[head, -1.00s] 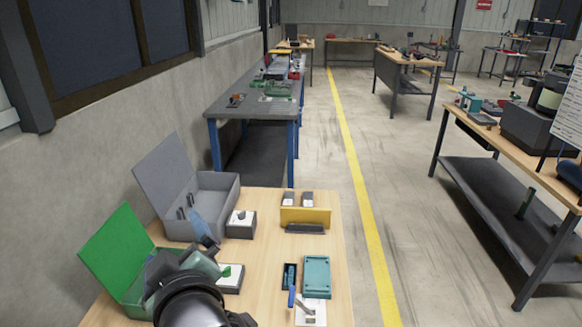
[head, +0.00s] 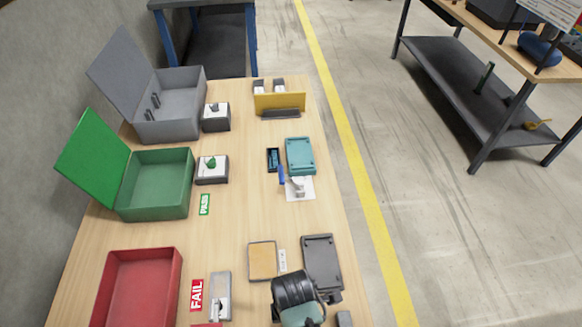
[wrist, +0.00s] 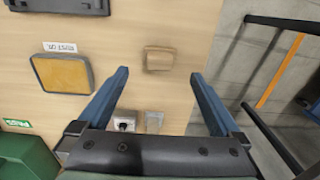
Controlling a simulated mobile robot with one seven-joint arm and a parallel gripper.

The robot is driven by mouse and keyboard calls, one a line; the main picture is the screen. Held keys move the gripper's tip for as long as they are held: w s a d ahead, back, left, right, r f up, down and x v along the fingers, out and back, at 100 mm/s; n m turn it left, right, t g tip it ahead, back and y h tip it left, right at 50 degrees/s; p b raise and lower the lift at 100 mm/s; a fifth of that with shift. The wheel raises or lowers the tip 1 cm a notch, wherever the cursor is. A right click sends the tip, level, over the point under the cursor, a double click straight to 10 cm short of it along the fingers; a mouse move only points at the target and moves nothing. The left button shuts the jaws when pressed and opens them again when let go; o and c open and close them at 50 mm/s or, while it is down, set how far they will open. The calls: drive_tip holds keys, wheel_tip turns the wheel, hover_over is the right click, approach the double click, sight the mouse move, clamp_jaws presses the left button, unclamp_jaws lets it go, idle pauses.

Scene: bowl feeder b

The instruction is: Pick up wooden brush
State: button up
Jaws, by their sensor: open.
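A small light-brown wooden block, which looks like the wooden brush (wrist: 158,58), lies on the table in the wrist view. Its bristles are not visible. It appears just beyond and between the fingertips of my gripper (wrist: 160,75), which is open with nothing between its blue fingers. I cannot tell the height of the fingers above it. In the head view I cannot make out the brush; my arm covers part of the table's near end. The fingers are hidden there too.
A tan pad (head: 262,261) and a dark grey tray (head: 322,262) lie close by. A red bin (head: 138,290), green box (head: 155,183) and grey box (head: 172,104) line the left side. The wooden table (head: 235,235) has bare room mid-left; its edge shows in the wrist view.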

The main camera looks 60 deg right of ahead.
wheel_tip(320, 180, down, 8)
drive_tip(key=shift+w+a+r+b, duration=0.1)
drive_tip(key=shift+b, duration=0.55)
drive_tip(key=c, duration=1.5)
drive_tip(key=shift+o, duration=0.2)
wheel_tip(320, 180, up, 10)
drive_tip(key=shift+r+p, duration=0.1)
drive_tip(key=shift+p, duration=0.95)
drive_tip(key=o, duration=1)
drive_tip(key=c, duration=0.7)
